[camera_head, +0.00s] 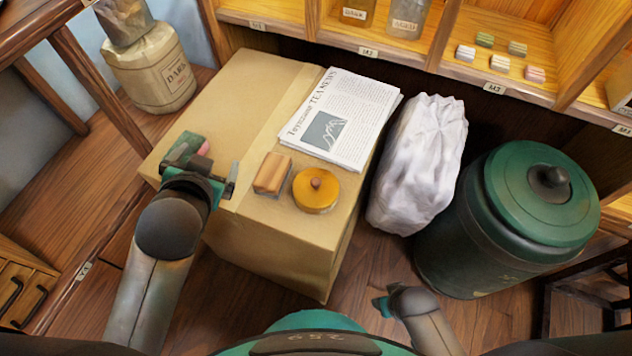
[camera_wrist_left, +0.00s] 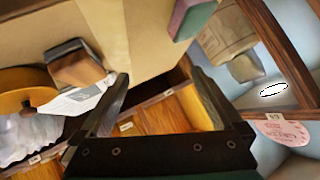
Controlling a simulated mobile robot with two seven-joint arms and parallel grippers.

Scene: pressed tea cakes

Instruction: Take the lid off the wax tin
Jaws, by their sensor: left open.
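The wax tin (camera_head: 316,190) is a round, yellow-orange tin with a small brown knob on its lid. It sits on the cardboard box (camera_head: 222,100), lid on. In the left wrist view part of the tin (camera_wrist_left: 22,98) shows at the left edge. My left gripper (camera_head: 207,172) is open and empty over the box's left front part, left of the tin, with a brush-like wooden block between them. Its two dark fingers (camera_wrist_left: 160,85) are spread wide in the left wrist view. My right gripper (camera_head: 382,306) is low at the front, its fingers mostly hidden.
The wooden block (camera_head: 272,172) stands close beside the tin. A green and pink block (camera_head: 186,150) lies by my left gripper. A newspaper (camera_head: 345,115) covers the box's back right. A white bag (camera_head: 418,165) and a green lidded bin (camera_head: 510,230) stand to the right.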

